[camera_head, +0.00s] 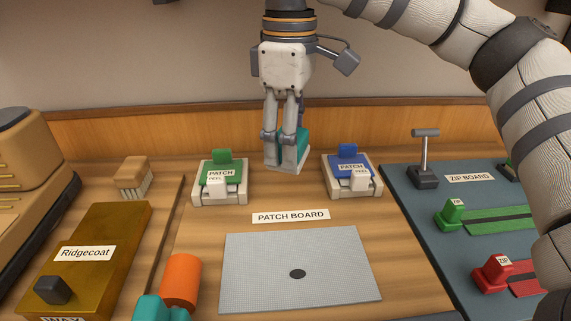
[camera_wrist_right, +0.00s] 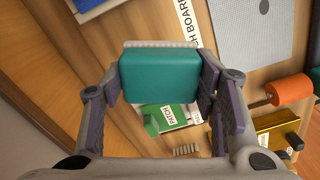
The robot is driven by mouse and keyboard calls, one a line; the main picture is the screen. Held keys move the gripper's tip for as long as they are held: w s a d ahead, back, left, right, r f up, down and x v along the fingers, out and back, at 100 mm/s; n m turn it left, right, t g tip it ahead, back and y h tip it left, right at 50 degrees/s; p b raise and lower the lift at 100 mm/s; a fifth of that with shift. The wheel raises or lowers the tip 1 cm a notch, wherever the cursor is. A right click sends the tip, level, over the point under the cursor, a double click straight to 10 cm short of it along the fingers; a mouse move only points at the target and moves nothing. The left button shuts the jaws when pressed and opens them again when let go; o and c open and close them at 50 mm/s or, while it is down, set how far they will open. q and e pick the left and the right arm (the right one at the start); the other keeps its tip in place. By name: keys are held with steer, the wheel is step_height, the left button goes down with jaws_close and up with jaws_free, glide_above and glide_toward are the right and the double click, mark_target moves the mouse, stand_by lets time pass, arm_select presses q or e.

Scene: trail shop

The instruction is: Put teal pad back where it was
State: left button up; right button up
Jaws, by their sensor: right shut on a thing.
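The teal pad (camera_wrist_right: 160,77) is a rounded block with a pale, ridged strip along one side. My right gripper (camera_head: 285,162) is shut on it, its fingers on two opposite sides in the wrist view. In the head view the gripper points down between the green patch holder (camera_head: 220,178) and the blue patch holder (camera_head: 352,176), behind the PATCH BOARD label (camera_head: 290,216). Part of the teal pad (camera_head: 303,146) shows beside the fingers there; the rest is hidden. I cannot tell whether it touches the table. My left gripper is not in view.
A grey mesh mat (camera_head: 300,250) with a dark spot lies in front. A tan brush (camera_head: 132,177), Ridgecoat box (camera_head: 95,260) and orange cylinder (camera_head: 181,278) are at left. The blue-grey zip board (camera_head: 410,200) is at right. Bare wood lies between the patch holders.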

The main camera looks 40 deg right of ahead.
steer(key=shift+w+d+f, duration=0.15)
steer(key=shift+w+d, duration=0.25)
steer(key=shift+w, duration=0.25)
steer(key=shift+w+d+f, duration=0.15)
steer(key=shift+w+d, duration=0.2)
steer(key=shift+w, duration=0.25)
step_height(320, 180, down, 2)
steer(key=shift+f, duration=0.15)
step_height(320, 180, down, 4)
steer(key=shift+r, duration=0.1)
steer(key=shift+w+f, duration=0.15)
steer(key=shift+f, duration=0.1)
steer(key=shift+r, duration=0.1)
steer(key=o, duration=1.2)
